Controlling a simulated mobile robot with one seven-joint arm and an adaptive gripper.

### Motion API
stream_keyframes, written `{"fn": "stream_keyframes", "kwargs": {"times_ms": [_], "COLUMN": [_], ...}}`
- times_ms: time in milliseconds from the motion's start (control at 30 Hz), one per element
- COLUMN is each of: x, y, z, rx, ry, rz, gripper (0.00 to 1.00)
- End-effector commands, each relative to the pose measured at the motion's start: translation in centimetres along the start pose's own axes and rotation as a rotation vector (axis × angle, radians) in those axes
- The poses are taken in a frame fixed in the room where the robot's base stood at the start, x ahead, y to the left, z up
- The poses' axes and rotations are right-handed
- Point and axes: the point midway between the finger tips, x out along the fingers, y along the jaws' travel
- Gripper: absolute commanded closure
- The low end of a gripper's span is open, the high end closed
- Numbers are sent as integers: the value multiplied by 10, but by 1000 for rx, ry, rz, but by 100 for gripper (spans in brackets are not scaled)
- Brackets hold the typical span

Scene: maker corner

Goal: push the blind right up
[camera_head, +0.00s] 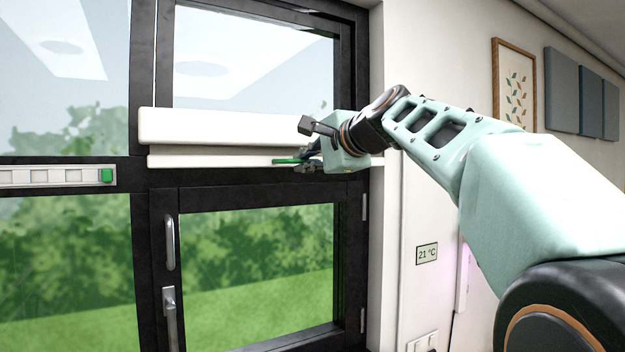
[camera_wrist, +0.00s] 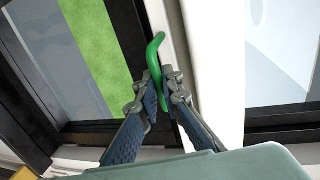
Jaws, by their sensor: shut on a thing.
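The blind shows as a thick white bar (camera_head: 225,126) across the lower part of the upper right window pane. A thinner white rail (camera_head: 210,161) runs just below it, close to the dark crossbar of the frame. A green handle (camera_head: 287,161) sticks out along the rail; it also shows as a bent green rod in the wrist view (camera_wrist: 153,55). My gripper (camera_head: 305,163) is at the right part of the rail, and its fingers (camera_wrist: 163,92) are shut on the green handle. My gripper hides the rail's right part.
The dark window frame (camera_head: 150,180) surrounds the panes. The lower sash has a grey handle (camera_head: 170,305) on its left. A white strip with a green slider (camera_head: 107,175) is on the left crossbar. A thermostat (camera_head: 427,253) is on the right wall. Glass above the blind is uncovered.

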Motion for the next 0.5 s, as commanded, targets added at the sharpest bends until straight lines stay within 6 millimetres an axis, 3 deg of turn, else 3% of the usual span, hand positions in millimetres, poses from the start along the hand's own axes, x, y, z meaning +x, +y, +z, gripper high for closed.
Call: {"fn": "stream_keyframes", "kwargs": {"times_ms": [500], "x": [-4], "y": [-14], "z": [0], "rx": [0], "ry": [2], "rz": [-9], "gripper": [100]}}
